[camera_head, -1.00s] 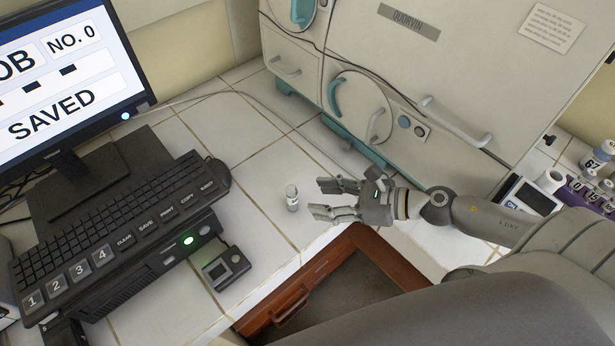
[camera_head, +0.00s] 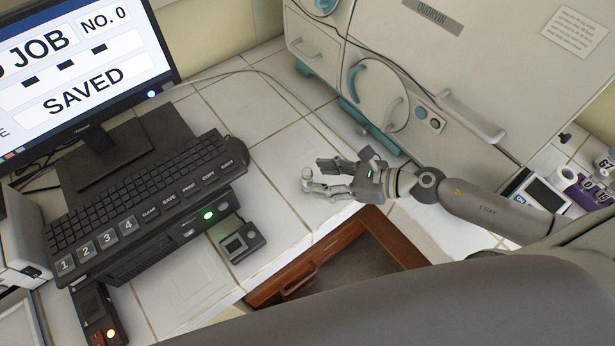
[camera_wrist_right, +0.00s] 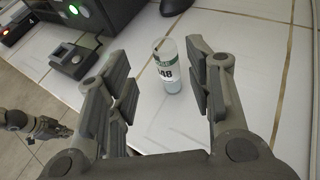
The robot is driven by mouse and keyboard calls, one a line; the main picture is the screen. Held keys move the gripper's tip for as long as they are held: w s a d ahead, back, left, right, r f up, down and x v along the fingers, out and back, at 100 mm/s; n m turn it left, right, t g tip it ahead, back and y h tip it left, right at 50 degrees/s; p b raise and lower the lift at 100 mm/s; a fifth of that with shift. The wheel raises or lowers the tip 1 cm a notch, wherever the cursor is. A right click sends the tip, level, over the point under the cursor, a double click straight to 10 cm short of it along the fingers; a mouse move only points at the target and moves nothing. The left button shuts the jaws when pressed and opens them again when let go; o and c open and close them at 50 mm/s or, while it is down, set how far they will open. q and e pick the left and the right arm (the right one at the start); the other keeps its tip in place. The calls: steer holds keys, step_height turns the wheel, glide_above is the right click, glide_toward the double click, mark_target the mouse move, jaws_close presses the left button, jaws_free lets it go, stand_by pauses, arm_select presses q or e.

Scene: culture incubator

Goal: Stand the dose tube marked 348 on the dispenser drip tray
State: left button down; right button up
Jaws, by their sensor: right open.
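The dose tube (camera_wrist_right: 168,68) is a small clear vial with a green-and-white label; "48" shows, and any digit before it is not clear. It stands upright on the tiled counter, and in the head view (camera_head: 307,173) it is partly hidden by the fingers. My right gripper (camera_head: 314,177) is open, its fingers (camera_wrist_right: 156,62) on either side of the tube, with no clear contact. My left gripper (camera_wrist_right: 48,130) appears small at the lower left of the right wrist view, over the floor; its jaws are unclear. I cannot make out the drip tray.
A keyboard (camera_head: 150,198) and a monitor (camera_head: 85,75) stand at the left, with a small grey device (camera_head: 238,241) nearer the tube. The large cream incubator (camera_head: 440,75) stands behind. An open brown drawer (camera_head: 335,255) lies below the counter edge.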

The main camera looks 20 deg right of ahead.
mark_target(308, 174)
steer(key=shift+w+a+p, duration=0.3)
steer(key=shift+w, duration=0.1)
steer(key=p+x, duration=0.1)
steer(key=x, duration=0.2)
steer(key=shift+w+d, duration=0.1)
steer(key=shift+w, duration=0.1)
steer(key=shift+w+a+f+p, duration=0.2)
steer(key=shift+a+f+p, duration=0.1)
steer(key=shift+a+f, duration=0.1)
steer(key=shift+d, duration=0.1)
steer(key=shift+c, duration=0.5)
steer(key=c, duration=0.8)
steer(key=shift+r, duration=0.15)
